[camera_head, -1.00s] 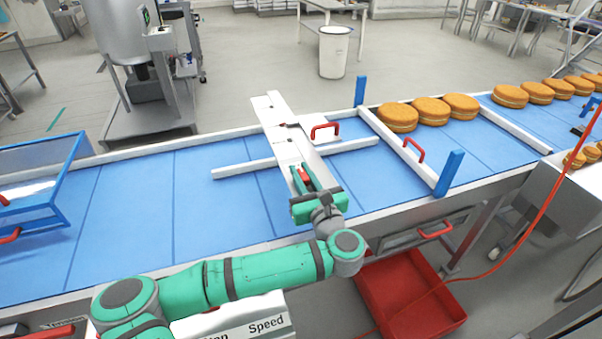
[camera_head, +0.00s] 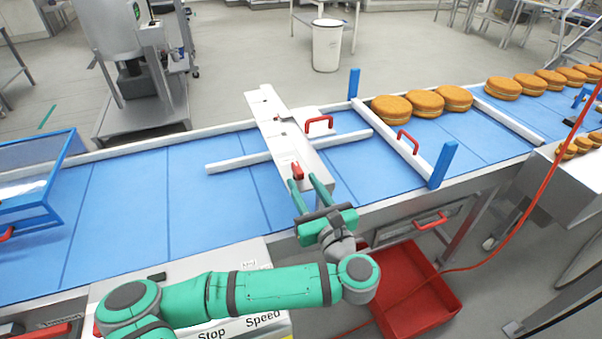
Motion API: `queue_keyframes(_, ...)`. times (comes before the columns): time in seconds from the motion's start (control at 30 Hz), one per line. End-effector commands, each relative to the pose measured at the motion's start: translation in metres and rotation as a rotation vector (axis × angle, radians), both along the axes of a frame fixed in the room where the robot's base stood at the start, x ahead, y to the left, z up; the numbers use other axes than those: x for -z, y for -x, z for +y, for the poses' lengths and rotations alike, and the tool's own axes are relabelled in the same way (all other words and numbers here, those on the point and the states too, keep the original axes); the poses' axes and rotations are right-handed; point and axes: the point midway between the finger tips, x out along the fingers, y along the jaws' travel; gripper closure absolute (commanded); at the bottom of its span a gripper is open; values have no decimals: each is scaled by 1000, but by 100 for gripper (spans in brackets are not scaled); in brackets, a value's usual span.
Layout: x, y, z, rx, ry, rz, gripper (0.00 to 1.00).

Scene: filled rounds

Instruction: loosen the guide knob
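The guide knob (camera_head: 297,171) is a small red knob on top of the white crossbar (camera_head: 272,120), near the bar's front end. The bar spans the blue conveyor and bears on the white guide rails (camera_head: 238,162). My gripper (camera_head: 305,186) is at the near side of the knob. Its two green fingers are spread apart with nothing visible between them. The knob stands just beyond the fingertips, apart from them as far as I can see.
A white gate with a red handle (camera_head: 407,141) and blue posts crosses the belt at right. Filled rounds (camera_head: 425,103) stand behind it. A red crate (camera_head: 432,291) is on the floor below. A blue-framed clear guard (camera_head: 38,180) is at left.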

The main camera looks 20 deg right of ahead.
Motion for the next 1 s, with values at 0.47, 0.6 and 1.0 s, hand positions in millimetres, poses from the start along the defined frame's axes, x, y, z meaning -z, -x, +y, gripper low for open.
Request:
queue_keyframes(0.47, 0, 33, -8, 10, 0, 1, 66)
queue_keyframes(0.6, 0, 33, -7, 9, 0, 1, 66)
queue_keyframes(1.0, 0, 32, -5, 5, 1, 0, 66)
